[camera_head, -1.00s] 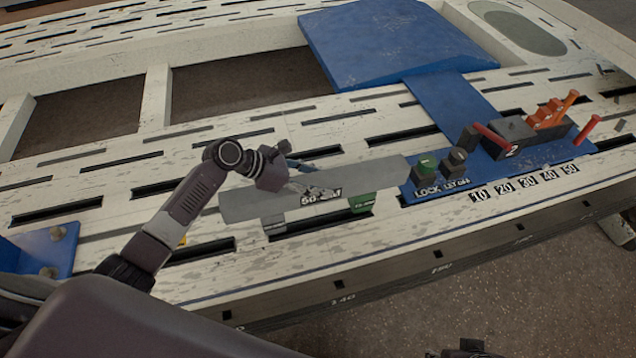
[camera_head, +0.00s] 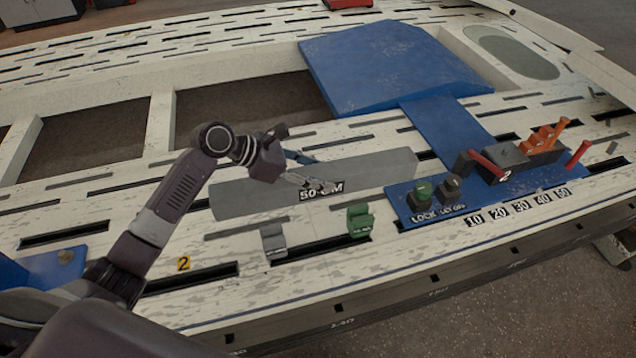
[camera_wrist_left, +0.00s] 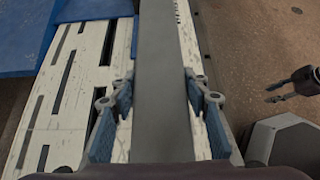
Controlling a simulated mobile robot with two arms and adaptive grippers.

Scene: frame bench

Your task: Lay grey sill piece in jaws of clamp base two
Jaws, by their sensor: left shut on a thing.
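The grey sill piece (camera_head: 375,171) is a long flat bar, tilted slightly up to the right in the head view. My left gripper (camera_head: 312,184) is shut on it near its middle, beside a "50 CM" label. In the left wrist view the sill piece (camera_wrist_left: 162,75) runs between the blue-padded fingers (camera_wrist_left: 160,115). A grey block (camera_head: 273,241) and a green block (camera_head: 360,221) stand at a bench slot, in front of the bar in the picture. A black block marked 2 (camera_head: 506,155) sits on a blue plate. My right gripper (camera_wrist_left: 272,93) looks open and empty.
The blue plate (camera_head: 440,125) also carries LOCK and LET OFF buttons, a red lever (camera_head: 487,165) and orange steps (camera_head: 541,139). A yellow tag 2 (camera_head: 183,263) lies left of the grey block. The slotted white bench (camera_head: 330,280) is clear at its front edge.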

